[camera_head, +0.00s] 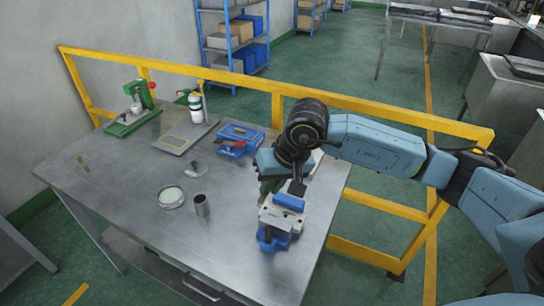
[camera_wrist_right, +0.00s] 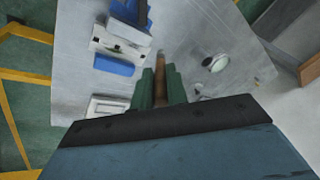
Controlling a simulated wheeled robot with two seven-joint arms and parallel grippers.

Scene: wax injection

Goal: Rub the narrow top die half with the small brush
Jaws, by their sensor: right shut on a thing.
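My right gripper (camera_head: 268,186) is over the right part of the metal table, just behind the blue and grey clamped assembly. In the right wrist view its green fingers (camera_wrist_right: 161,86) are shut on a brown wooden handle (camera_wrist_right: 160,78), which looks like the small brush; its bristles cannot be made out. The assembly, a grey metal block (camera_head: 281,217) with a blue piece (camera_head: 289,202) on top and a blue base, also shows in the wrist view (camera_wrist_right: 120,46), apart from the handle. I cannot tell which part is the narrow top die half. My left gripper is not in view.
A round dish (camera_head: 171,197) and a metal cup (camera_head: 202,206) stand mid-table. A yellow rail (camera_head: 235,80) runs behind the table. The front left is clear.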

